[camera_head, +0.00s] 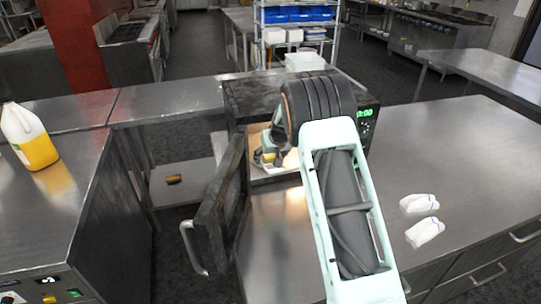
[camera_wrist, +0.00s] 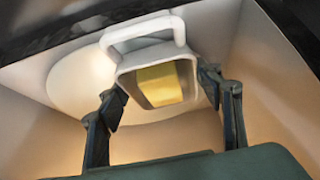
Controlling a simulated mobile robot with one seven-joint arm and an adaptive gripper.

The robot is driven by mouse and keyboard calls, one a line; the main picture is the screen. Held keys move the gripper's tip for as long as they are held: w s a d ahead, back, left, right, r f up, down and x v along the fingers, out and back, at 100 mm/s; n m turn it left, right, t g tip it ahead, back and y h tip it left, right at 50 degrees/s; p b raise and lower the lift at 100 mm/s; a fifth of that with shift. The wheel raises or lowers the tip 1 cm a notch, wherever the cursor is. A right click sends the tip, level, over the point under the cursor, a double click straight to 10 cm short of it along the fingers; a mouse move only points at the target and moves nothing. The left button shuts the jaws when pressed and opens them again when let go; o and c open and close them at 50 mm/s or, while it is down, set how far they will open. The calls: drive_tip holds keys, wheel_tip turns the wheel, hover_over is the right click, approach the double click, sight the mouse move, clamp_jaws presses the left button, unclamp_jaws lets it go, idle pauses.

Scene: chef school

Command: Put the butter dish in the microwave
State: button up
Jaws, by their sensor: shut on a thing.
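The butter dish (camera_wrist: 157,58) is a pale box with a loop handle and yellow butter showing inside. My gripper (camera_wrist: 164,88) is shut on it, one finger on each side, in the wrist view. The dish is tilted and inside the lit microwave cavity, above or against a round white plate (camera_wrist: 75,82); I cannot tell whether they touch. In the head view the black microwave (camera_head: 245,95) stands on the steel counter with its door (camera_head: 222,205) swung open to the left. My arm reaches into it and hides much of the opening; a bit of yellow shows at my gripper (camera_head: 272,152).
A jug of yellow liquid (camera_head: 32,138) stands on the left counter. A small brown item (camera_head: 174,179) lies on a lower shelf. The counter between my arm and the cartons is clear.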

drive_tip(key=shift+f+b, duration=0.2)
drive_tip(key=shift+b, duration=0.1)
drive_tip(key=o, duration=1.4)
drive_tip(key=shift+o, duration=0.2)
drive_tip(key=shift+r, duration=0.1)
drive_tip(key=shift+r+p, duration=0.25)
drive_tip(key=shift+p, duration=0.15)
drive_tip(key=shift+s+r+b, duration=0.1)
drive_tip(key=shift+s+b, duration=0.1)
drive_tip(key=shift+b, duration=0.2)
drive_tip(key=s+d+b, duration=0.2)
drive_tip(key=s+b, duration=0.1)
drive_tip(key=s, duration=0.9)
drive_tip(key=shift+d+r, duration=0.2)
drive_tip(key=shift+r, duration=0.1)
